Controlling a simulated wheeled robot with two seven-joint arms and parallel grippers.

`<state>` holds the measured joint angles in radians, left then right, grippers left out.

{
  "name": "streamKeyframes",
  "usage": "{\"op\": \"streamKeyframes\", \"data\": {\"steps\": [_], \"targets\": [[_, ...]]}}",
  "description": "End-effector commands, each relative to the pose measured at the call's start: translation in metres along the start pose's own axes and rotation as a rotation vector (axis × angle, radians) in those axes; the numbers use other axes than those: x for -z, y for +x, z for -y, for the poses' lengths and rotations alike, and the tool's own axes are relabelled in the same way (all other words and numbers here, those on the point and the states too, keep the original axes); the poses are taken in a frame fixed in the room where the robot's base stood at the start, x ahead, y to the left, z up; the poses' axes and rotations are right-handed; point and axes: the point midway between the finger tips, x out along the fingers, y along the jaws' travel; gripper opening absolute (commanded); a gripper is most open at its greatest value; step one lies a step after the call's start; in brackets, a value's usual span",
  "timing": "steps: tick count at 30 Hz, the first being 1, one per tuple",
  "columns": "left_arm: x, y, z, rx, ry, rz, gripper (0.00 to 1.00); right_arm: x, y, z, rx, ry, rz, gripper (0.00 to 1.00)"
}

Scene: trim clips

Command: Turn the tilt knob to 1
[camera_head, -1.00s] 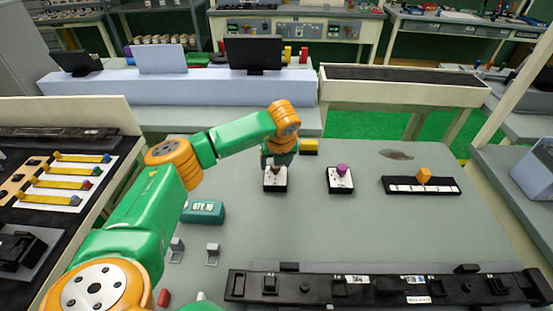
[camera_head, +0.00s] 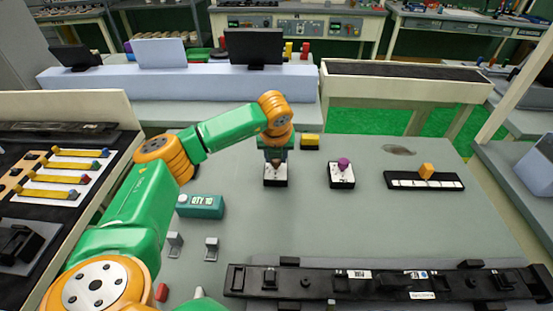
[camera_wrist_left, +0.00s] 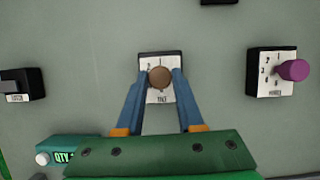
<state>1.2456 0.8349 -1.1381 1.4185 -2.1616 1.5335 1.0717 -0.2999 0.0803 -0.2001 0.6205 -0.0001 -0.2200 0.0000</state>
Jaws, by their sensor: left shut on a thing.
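The knob my left gripper holds is a brown round knob (camera_wrist_left: 159,77) on a small black box with a white numbered plate (camera_wrist_left: 160,96). The box (camera_head: 276,183) stands on the grey table in the head view. The plate's lower label is small and reads like TILT; a 2 and a 1 show near its top. My left gripper (camera_wrist_left: 160,80) comes down from above, its two blue fingers shut on opposite sides of the knob. I cannot tell which number the knob points to. My right gripper is not in view.
A purple knob (camera_head: 343,163) on a similar box stands to the right, then an orange slider (camera_head: 426,171) on a black track. A teal counter (camera_head: 200,206) stands front left; a long black rail (camera_head: 380,284) crosses the front.

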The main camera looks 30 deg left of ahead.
Motion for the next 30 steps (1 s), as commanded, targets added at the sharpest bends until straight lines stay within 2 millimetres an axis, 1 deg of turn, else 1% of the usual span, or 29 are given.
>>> {"op": "streamKeyframes", "data": {"steps": [1,3,13,20,30], "targets": [[0.0,0.003,-0.001,0.016,0.031,0.004,0.0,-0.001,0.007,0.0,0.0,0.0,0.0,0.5],[0.0,0.003,-0.001,0.04,0.092,0.005,0.0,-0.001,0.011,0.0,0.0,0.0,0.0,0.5],[-0.002,0.001,-0.003,0.161,0.38,0.005,0.0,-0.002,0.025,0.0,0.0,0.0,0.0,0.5],[-0.003,0.0,-0.004,0.244,0.582,0.004,0.0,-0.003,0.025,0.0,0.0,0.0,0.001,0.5],[-0.005,-0.002,-0.005,0.367,0.875,0.005,0.0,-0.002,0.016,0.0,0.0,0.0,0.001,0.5]]}}
